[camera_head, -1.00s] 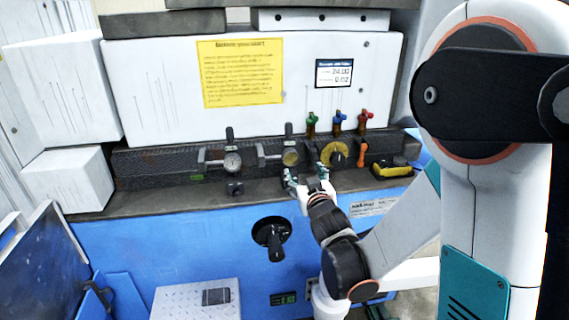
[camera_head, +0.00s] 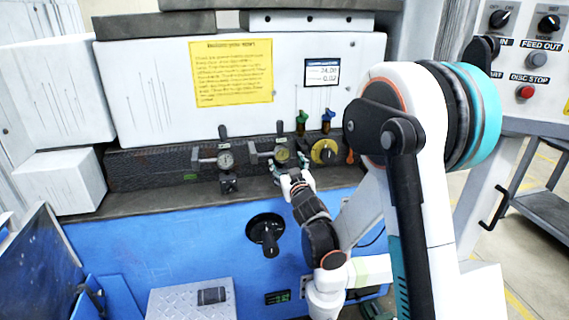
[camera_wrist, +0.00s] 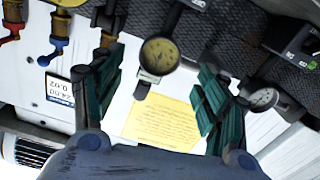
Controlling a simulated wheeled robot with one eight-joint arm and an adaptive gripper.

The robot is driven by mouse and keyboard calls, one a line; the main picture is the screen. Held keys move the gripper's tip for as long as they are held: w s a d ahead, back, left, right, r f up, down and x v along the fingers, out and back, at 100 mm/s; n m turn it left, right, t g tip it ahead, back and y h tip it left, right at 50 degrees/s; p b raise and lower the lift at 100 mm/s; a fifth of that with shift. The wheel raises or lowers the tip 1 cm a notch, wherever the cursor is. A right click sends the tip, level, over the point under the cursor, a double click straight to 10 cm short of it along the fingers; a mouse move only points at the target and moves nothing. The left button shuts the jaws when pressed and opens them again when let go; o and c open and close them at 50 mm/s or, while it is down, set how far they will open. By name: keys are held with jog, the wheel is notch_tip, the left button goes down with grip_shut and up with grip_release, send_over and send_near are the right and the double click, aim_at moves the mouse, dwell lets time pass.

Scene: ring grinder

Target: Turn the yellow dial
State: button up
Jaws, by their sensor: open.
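A round dial with a dull yellow face (camera_head: 282,154) stands on the dark ledge of the blue machine. In the wrist view this dial (camera_wrist: 160,55) appears between my two finger pads, with a gap on both sides. My gripper (camera_head: 291,172) is open and empty, just below and in front of the dial in the head view. The wrist view shows its teal pads spread apart (camera_wrist: 158,75). A brighter yellow round knob (camera_head: 324,151) sits just right of the dial in the head view.
A white-faced gauge (camera_head: 225,160) stands left of the dial. Green (camera_head: 302,122) and blue-handled (camera_head: 327,121) valves stand behind it. A black rotary handle (camera_head: 268,237) is on the blue front. A control panel (camera_head: 532,50) is at the upper right.

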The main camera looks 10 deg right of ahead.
aim_at(283, 156)
jog(key=shift+w+b, duration=0.45)
jog(key=shift+w, duration=1.65)
jog(key=c, duration=1.1)
